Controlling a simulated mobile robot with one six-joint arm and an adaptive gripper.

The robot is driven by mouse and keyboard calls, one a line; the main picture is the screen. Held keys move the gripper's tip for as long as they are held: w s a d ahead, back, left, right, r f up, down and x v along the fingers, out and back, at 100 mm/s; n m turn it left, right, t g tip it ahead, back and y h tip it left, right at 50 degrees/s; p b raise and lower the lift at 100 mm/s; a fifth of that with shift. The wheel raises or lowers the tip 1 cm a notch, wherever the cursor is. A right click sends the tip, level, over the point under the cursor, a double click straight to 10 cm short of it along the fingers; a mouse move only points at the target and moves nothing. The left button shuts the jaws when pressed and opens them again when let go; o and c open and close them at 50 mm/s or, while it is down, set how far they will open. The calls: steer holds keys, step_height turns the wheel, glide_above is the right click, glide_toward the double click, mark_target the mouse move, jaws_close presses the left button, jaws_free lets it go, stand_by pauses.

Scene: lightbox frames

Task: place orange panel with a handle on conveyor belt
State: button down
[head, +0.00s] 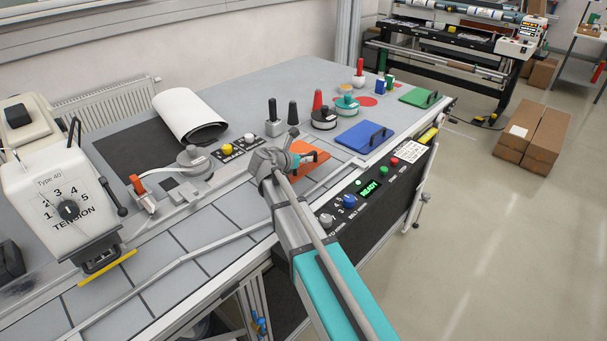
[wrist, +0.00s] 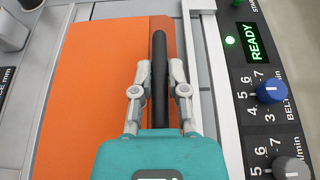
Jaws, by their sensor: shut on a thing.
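In the head view my gripper (head: 294,160) is mostly hidden by my own wrist. I cannot tell whether the panel is lifted. The conveyor belt (head: 175,285) of grey segments runs along the table's front, at lower left.
A blue panel (head: 361,138) and a green panel (head: 417,97) with handles lie farther right. A control box (head: 375,190) with knobs and a READY display lies beside the orange panel. A white tension unit (head: 62,200) stands at left.

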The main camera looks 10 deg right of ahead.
mark_target(303, 167)
steer(key=shift+w+f+b, duration=0.35)
steer(key=shift+w+f, duration=0.15)
steer(key=shift+f, duration=0.1)
steer(key=shift+w+f+b, duration=0.4)
steer(key=shift+f+b, duration=0.15)
step_height(303, 167, down, 3)
steer(key=b, duration=0.3)
steer(key=shift+r, duration=0.1)
steer(key=c, duration=0.7)
jaws_free()
steer(key=shift+o, duration=0.2)
steer(key=shift+s+a, duration=0.1)
